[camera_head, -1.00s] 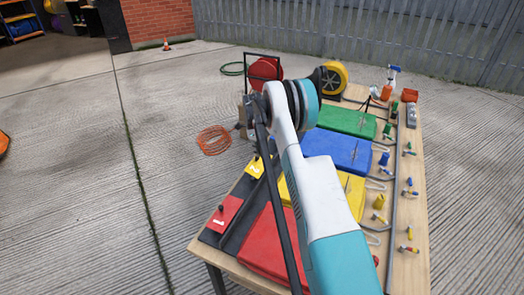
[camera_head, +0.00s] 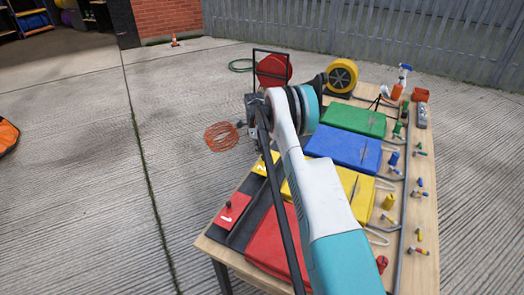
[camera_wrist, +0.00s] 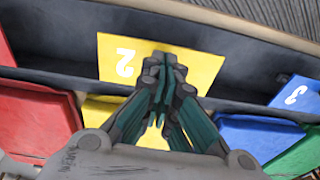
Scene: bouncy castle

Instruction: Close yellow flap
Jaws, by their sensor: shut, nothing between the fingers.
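The yellow flap (camera_head: 262,164), marked 2, lies open and flat beside the yellow box (camera_head: 357,190) in the head view. In the wrist view the flap (camera_wrist: 205,66) spans the dark channel, and the yellow box (camera_wrist: 97,112) is nearer, mostly behind my gripper. My gripper (camera_wrist: 165,62) is shut and empty. Its fingertips overlap the flap's middle in the wrist view; I cannot tell whether they touch it. In the head view my arm and a dark bar cover part of the yellow box, and the fingertips cannot be made out.
A red flap (camera_head: 232,212) and red box (camera_head: 272,250) lie on the near side, a blue box (camera_head: 343,150) and green box (camera_head: 352,120) beyond. A blue flap (camera_wrist: 297,95) is at right in the wrist view. Hose reels stand at the table's far end.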

